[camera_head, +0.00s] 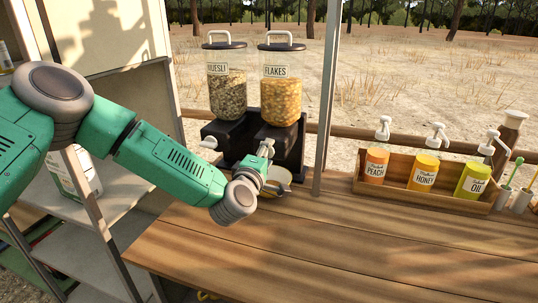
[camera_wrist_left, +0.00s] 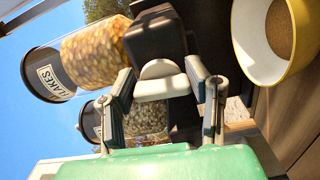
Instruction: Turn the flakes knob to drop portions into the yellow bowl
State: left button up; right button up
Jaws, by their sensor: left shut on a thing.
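The flakes dispenser (camera_head: 281,95), a clear labelled jar of golden flakes, stands on a black base at the back of the counter. It also shows in the left wrist view (camera_wrist_left: 92,52), turned on its side. Its pale knob (camera_wrist_left: 161,80) is between the fingers of my left gripper (camera_wrist_left: 160,88), which is shut on it. In the head view my left gripper (camera_head: 262,160) is in front of the base and partly hides the bowl. The yellow bowl (camera_wrist_left: 294,62), white inside, sits below the dispenser. A brown patch shows inside it; I cannot tell its depth.
The muesli dispenser (camera_head: 227,92) stands directly left of the flakes, its own knob (camera_head: 209,142) free. A metal post (camera_head: 328,100) rises right of them. A wooden rack (camera_head: 425,196) with pump bottles is farther right. The front of the wooden counter (camera_head: 340,245) is clear.

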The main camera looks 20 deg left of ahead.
pick_arm(q)
jog(key=m, duration=0.4)
jog(key=shift+w+a, duration=0.1)
jog(key=shift+a, duration=0.25)
jog(key=m+p, duration=0.1)
jog(key=m, duration=0.3)
jog(key=shift+r+m, duration=0.1)
jog(key=shift+m, duration=0.2)
jog(key=m, duration=0.4)
jog(key=shift+w+r+m, duration=0.1)
jog(key=shift+r+m, duration=0.05)
jog(key=shift+m, duration=1.85)
jog(key=o, duration=1.2)
